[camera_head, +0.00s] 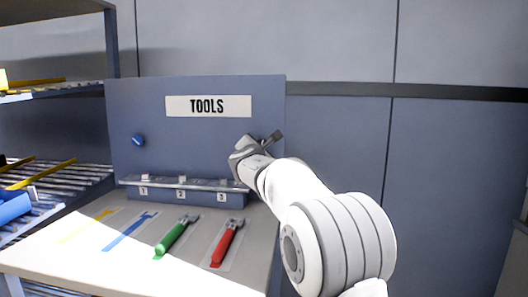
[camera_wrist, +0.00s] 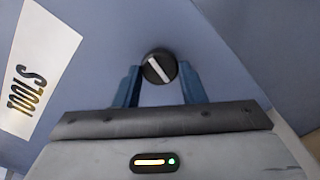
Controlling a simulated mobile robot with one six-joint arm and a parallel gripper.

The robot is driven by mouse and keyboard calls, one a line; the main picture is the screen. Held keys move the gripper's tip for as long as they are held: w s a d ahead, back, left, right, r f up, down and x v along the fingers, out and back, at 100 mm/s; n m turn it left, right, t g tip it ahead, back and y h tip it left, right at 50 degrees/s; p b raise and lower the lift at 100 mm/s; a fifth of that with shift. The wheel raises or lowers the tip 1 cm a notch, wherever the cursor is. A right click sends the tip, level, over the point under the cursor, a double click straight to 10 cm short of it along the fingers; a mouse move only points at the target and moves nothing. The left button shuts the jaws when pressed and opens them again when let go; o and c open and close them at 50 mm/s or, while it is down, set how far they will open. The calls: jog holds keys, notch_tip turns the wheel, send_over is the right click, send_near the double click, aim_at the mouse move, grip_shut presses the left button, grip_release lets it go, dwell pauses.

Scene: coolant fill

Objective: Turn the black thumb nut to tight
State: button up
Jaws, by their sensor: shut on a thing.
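The black thumb nut (camera_wrist: 160,63) is a round black knob with a white bar across its face, on the blue-grey tool panel (camera_head: 205,143). In the wrist view the bar slants from upper left to lower right. My gripper (camera_wrist: 159,73) has one blue finger on each side of the nut and is shut on it. In the head view my gripper (camera_head: 264,142) is at the right part of the panel, and I cannot make out the nut there.
A TOOLS sign (camera_head: 208,106) and a blue knob (camera_head: 138,140) are on the panel. Below is a numbered rack (camera_head: 190,190). Green (camera_head: 175,236) and red (camera_head: 227,243) tools lie on the bench (camera_head: 60,262), beside blue and yellow shapes. Shelves (camera_head: 75,86) stand at the left.

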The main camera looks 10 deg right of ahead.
jog(key=shift+d, duration=0.1)
jog(key=o, duration=1)
jog(key=v, duration=0.7)
jog(key=shift+s+b, duration=0.35)
jog(key=shift+b, duration=0.05)
